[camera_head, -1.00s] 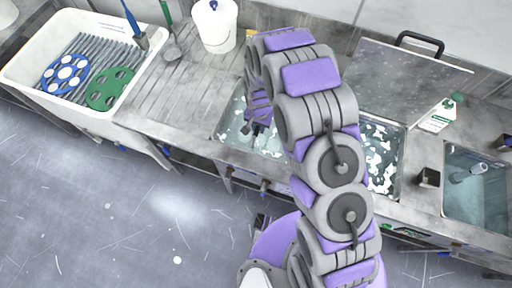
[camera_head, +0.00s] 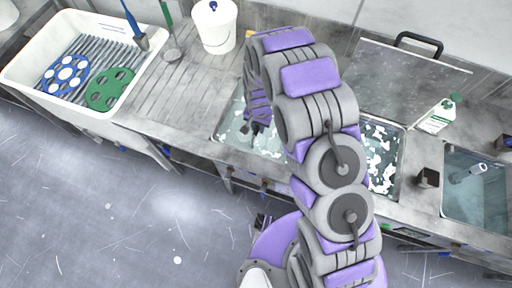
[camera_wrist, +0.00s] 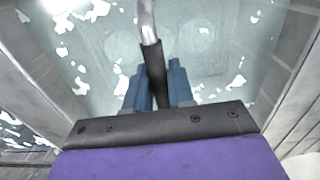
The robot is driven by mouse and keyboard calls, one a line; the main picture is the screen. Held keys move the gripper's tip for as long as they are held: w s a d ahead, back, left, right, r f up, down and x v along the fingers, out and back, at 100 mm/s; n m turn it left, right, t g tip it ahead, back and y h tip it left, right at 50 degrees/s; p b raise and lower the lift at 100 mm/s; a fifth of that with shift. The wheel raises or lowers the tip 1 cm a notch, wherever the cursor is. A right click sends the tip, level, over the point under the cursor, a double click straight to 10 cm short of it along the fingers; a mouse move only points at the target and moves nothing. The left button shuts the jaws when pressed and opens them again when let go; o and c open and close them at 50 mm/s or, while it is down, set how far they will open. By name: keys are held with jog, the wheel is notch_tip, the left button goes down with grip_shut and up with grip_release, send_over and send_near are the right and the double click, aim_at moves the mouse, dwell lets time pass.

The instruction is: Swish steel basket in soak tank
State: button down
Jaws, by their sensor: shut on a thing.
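The soak tank (camera_head: 215,135) is a steel sink of water with white foam patches, partly hidden behind my arm in the head view. My gripper (camera_head: 256,131) is low over its left part. In the wrist view, my gripper's blue fingers (camera_wrist: 160,84) are shut on a black sleeve on a bent steel handle (camera_wrist: 147,18). I take this for the steel basket's handle. Faint round shapes (camera_wrist: 200,37) show under the water beyond it. The basket's body cannot be made out clearly.
A white tub (camera_head: 112,122) with a blue and a green disc stands at the left. A clear-water tank (camera_head: 470,205) lies at the right. The ribbed drainboard (camera_head: 185,85) is mostly bare.

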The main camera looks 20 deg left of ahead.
jog(key=shift+a+f, duration=0.1)
jog(key=shift+f, duration=0.95)
jog(key=shift+r, duration=0.1)
dwell(1.0)
notch_tip(320, 180, up, 18)
jog(key=p, duration=0.3)
jog(key=shift+f+p, duration=0.25)
jog(key=shift+p, duration=0.15)
dwell(1.1)
dwell(1.3)
